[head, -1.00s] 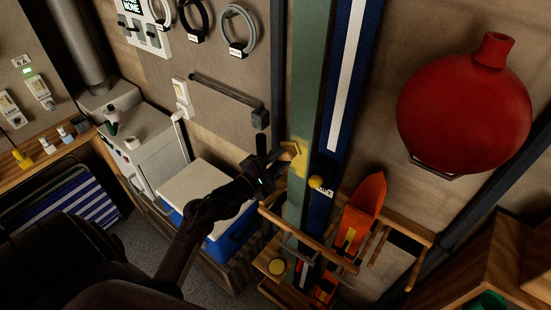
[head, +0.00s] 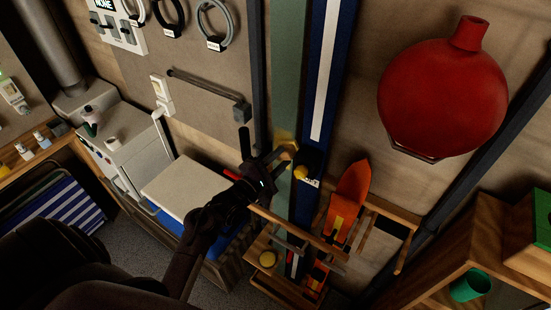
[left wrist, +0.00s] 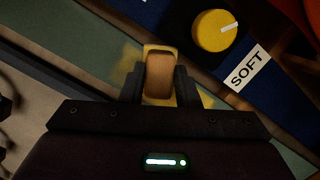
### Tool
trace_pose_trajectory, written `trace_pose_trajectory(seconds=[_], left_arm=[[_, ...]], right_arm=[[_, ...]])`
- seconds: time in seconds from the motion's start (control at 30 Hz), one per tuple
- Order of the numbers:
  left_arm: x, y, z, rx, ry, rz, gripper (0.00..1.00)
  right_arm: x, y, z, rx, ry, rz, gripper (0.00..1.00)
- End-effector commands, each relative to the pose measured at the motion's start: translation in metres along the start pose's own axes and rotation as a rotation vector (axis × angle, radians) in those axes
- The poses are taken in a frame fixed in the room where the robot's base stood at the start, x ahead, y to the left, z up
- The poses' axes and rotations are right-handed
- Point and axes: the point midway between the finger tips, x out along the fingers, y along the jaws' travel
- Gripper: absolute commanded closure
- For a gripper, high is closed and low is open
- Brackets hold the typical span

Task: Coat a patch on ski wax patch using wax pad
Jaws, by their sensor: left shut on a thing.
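My left gripper (head: 272,160) is shut on the wax pad (head: 290,148), a small wood-coloured block. The pad is at the face of the tall green ski (head: 287,60), over the yellow patch (head: 284,136). In the left wrist view the pad (left wrist: 160,75) sits between the fingers, with yellow patch (left wrist: 130,57) showing on both sides of it. The pad hides the middle of the patch, and I cannot tell how firmly it touches. My right gripper is not in view.
A yellow dial (head: 301,172) with a SOFT label (left wrist: 248,68) is close right of the pad. A blue ski (head: 320,80) stands beside the green one. A wooden rack (head: 300,232) lies below, an orange ski (head: 350,195) and red round vessel (head: 442,100) to the right.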

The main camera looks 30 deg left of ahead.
Motion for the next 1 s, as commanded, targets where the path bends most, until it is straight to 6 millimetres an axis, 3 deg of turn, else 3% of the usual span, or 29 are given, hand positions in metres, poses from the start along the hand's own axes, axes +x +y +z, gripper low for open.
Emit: trace_pose_trajectory(seconds=[0.03,0.33,1.0], left_arm=[[0.003,0.005,0.008,-0.002,-0.017,0.005,0.96],[0.004,0.017,0.013,-0.002,-0.019,0.005,0.96],[-0.002,0.038,-0.027,0.001,-0.006,0.008,0.96]], right_arm=[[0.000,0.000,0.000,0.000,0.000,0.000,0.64],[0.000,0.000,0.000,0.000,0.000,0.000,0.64],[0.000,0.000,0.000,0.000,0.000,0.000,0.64]])
